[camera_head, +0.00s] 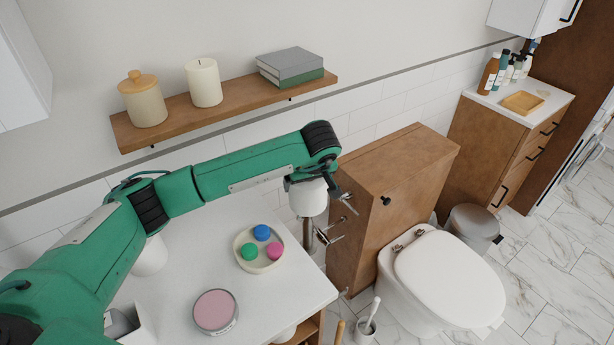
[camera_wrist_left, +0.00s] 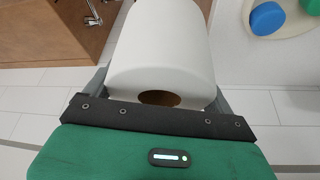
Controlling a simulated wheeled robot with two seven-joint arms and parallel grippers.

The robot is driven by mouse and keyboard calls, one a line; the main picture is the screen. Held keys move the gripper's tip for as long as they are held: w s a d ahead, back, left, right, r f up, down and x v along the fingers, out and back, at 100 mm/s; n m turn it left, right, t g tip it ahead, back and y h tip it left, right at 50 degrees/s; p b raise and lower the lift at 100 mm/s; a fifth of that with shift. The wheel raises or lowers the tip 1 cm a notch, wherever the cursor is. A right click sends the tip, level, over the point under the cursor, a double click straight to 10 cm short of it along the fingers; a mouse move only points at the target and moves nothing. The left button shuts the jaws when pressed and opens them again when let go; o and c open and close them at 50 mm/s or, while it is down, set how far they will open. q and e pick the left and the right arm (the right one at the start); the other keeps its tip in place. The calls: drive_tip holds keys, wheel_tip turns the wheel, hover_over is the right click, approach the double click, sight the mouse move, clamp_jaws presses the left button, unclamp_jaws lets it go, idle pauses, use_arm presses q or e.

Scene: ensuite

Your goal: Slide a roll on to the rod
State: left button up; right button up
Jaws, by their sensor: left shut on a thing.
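My left gripper (camera_head: 306,180) is shut on a white paper roll (camera_head: 308,199). In the left wrist view the roll (camera_wrist_left: 160,50) sits between the two fingers, with its brown core hole facing the wrist. The roll is held up beyond the right end of the white counter, beside the wooden cistern box. Metal rod fittings (camera_head: 331,238) show just right of and below the roll, by the side of that box. The roll appears apart from them, but the gap is hard to judge. My right gripper is not in view.
A white counter (camera_head: 180,290) holds a round tray (camera_head: 245,262) with coloured discs and a pink-topped tin (camera_head: 215,311). The wooden cistern box (camera_head: 410,160) and toilet (camera_head: 445,275) stand to the right. A wall shelf (camera_head: 235,108) with candle and books is behind my arm.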

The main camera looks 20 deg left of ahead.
use_arm(q)
drive_tip(key=shift+f+b, duration=2)
drive_tip(key=shift+f, duration=0.55)
drive_tip(key=o, duration=0.8)
drive_tip(key=shift+o, duration=0.2)
drive_tip(key=shift+r, duration=0.1)
drive_tip(key=b+v, duration=0.3)
drive_tip(key=v, duration=1)
drive_tip(key=shift+d, duration=0.1)
drive_tip(key=shift+s+r, duration=0.15)
drive_tip(key=shift+r, duration=0.15)
